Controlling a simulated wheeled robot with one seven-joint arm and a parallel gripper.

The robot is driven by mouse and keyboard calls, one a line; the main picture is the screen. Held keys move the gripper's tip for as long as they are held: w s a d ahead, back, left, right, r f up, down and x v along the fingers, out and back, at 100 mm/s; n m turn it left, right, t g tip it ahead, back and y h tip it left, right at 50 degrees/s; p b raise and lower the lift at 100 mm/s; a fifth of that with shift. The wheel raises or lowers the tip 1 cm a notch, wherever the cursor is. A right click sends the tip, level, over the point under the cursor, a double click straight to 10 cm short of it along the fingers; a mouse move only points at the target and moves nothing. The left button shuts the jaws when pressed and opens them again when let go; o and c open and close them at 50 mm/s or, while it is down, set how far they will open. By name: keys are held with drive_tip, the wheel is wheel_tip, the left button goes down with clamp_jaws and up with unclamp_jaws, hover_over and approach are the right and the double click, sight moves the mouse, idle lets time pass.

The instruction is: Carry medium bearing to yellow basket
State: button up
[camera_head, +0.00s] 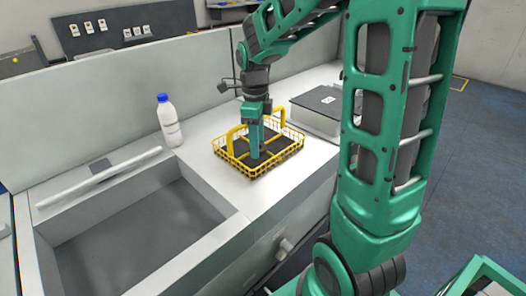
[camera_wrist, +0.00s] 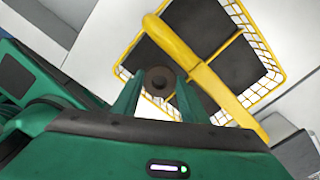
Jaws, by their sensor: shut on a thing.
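The yellow basket (camera_head: 283,163) is a wire basket with raised handles and a dark floor, standing on the light counter. It also shows in the wrist view (camera_wrist: 236,112), with a thick yellow handle crossing it. My gripper (camera_head: 254,155) points down over the basket in the head view. In the wrist view its two fingers (camera_wrist: 158,90) are shut on the medium bearing (camera_wrist: 160,79), a dark round ring with a central hole. The bearing overlaps the basket's near edge in the wrist view. The bearing is hidden in the head view, and its exact height is unclear.
A white bottle with a blue cap (camera_head: 169,121) stands left of the basket. A grey box with a dark lid (camera_head: 318,104) stands to the right, behind it. A sink-like recess (camera_head: 135,235) opens at front left. A low wall (camera_head: 120,90) runs behind.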

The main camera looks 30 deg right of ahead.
sight(258, 163)
drive_tip(key=shift+f, duration=2)
drive_tip(key=shift+f, duration=0.25)
drive_tip(key=o, duration=0.8)
drive_tip(key=shift+o, duration=0.2)
wheel_tip(258, 163, up, 13)
drive_tip(key=shift+f, duration=0.2)
drive_tip(key=s+d+f+n, duration=0.2)
drive_tip(key=s+f+n, duration=0.1)
drive_tip(key=s+n, duration=0.7)
drive_tip(key=s+d+f+n, duration=0.2)
drive_tip(key=s+f+n, duration=0.2)
drive_tip(key=s+n, duration=0.6)
drive_tip(key=shift+s+n, duration=0.3)
drive_tip(key=shift+s, duration=1.3)
